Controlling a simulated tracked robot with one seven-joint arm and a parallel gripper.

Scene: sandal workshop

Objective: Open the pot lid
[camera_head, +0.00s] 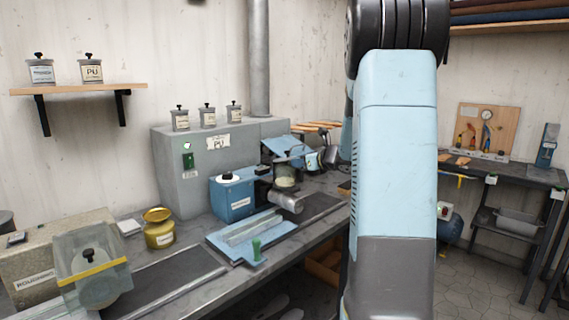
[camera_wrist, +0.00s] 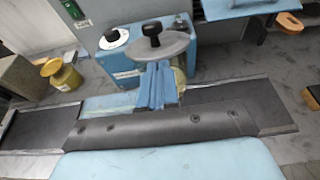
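In the wrist view, a round grey pot lid (camera_wrist: 172,45) with a black knob (camera_wrist: 152,29) stands in front of a blue box. A strip of the yellowish pot (camera_wrist: 178,80) shows beneath it; the rest is hidden by my fingers. My gripper (camera_wrist: 155,68) has its blue fingers close together, pointing up the picture at the lid's near rim. They look shut, with nothing visible between them. Whether the tips touch the lid or pot, I cannot tell. In the head view, the pot (camera_head: 285,184) is small and partly covered, just right of the blue box.
The blue box (camera_head: 232,198) with a black dial stands close left of the pot. A blue tray (camera_head: 225,240) lies in front. A yellow pot (camera_head: 158,230) and a clear-covered machine (camera_head: 92,262) are further left. Dark belts run along the bench.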

